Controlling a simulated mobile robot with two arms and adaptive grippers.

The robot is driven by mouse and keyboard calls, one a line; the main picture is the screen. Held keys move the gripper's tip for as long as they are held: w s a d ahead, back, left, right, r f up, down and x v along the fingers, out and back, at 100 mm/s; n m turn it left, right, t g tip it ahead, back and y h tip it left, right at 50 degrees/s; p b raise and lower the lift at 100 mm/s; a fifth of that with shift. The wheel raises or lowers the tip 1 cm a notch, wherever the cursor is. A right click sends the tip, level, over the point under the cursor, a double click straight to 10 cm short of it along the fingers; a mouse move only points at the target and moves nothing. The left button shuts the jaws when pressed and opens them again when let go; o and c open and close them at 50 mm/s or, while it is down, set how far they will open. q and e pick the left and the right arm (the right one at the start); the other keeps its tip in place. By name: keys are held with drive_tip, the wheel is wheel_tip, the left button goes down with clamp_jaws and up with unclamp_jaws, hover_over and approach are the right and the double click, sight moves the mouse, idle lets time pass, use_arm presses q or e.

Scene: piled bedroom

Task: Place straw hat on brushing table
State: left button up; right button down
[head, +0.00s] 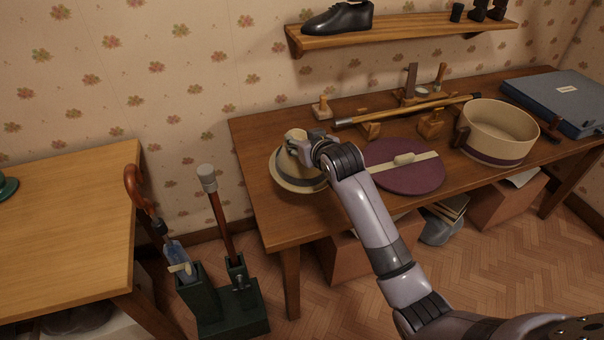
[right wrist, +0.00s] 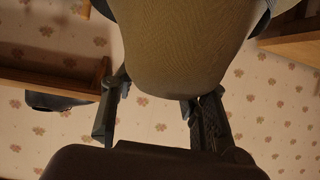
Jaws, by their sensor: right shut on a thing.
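The straw hat (head: 287,183), cream with a dark grey band, is at the left end of the brushing table (head: 262,213), brim down. I cannot tell whether the brim touches the table top. My right gripper (head: 303,146) is shut on the crown of the hat, and my wrist hides the hat's right side. In the right wrist view the woven crown (right wrist: 185,45) fills the upper middle, between the two fingers (right wrist: 155,95). My left gripper is not in view.
A purple round lid (head: 412,184) lies just right of the hat. Brushes, a stick (head: 405,110), a round hatbox (head: 498,130) and a blue case (head: 560,98) are farther right. An umbrella stand (head: 230,312) is on the floor at left. A shelf (head: 410,36) hangs above.

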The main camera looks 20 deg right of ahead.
sight(314, 183)
wheel_tip(314, 183, down, 11)
drive_tip(key=c, duration=0.9)
unclamp_jaws()
drive_tip(key=shift+s, duration=0.1)
drive_tip(key=v, duration=1.2)
drive_tip(key=shift+a, duration=0.1)
